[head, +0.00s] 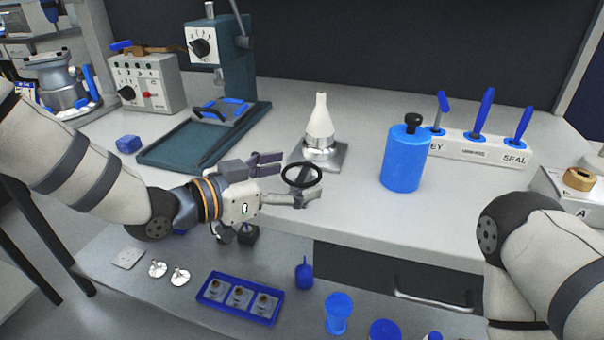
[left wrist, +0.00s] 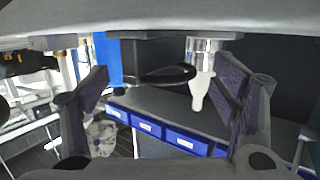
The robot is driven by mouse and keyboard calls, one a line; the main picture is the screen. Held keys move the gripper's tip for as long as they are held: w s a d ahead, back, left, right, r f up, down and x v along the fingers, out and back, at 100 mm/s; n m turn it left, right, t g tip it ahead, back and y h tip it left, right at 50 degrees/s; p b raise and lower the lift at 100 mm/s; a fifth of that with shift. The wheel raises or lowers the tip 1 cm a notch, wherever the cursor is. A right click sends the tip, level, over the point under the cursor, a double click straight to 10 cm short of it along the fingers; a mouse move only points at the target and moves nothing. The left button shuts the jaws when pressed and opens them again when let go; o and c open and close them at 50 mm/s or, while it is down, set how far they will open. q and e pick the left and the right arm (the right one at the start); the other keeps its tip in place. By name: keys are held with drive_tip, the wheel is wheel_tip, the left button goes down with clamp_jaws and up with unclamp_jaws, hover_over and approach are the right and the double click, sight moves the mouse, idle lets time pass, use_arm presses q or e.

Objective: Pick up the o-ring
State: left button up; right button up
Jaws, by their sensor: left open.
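The o-ring (head: 302,187) is a black ring in the head view, at the fingertips of my left gripper (head: 288,178), near the bench's front edge. My left gripper is open, with one finger on the far side and one on the near side. In the left wrist view the o-ring (left wrist: 172,83) shows as a thin dark loop between the two spread fingers (left wrist: 165,95), touching neither as far as I can see. What supports it is hard to tell. My right arm shows at the right, but its gripper is out of view.
A white cone on a metal base (head: 320,125) stands just behind the o-ring. A blue canister (head: 404,158) and a tool holder (head: 470,146) stand to the right. A green press (head: 190,140) is at the left. A lower shelf carries a blue tray (head: 240,316).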

use_arm(q)
drive_tip(key=shift+w+d, duration=0.15)
drive_tip(key=shift+d, duration=0.05)
drive_tip(key=shift+a, duration=0.1)
drive_tip(key=shift+c, duration=0.3)
drive_tip(key=c, duration=1)
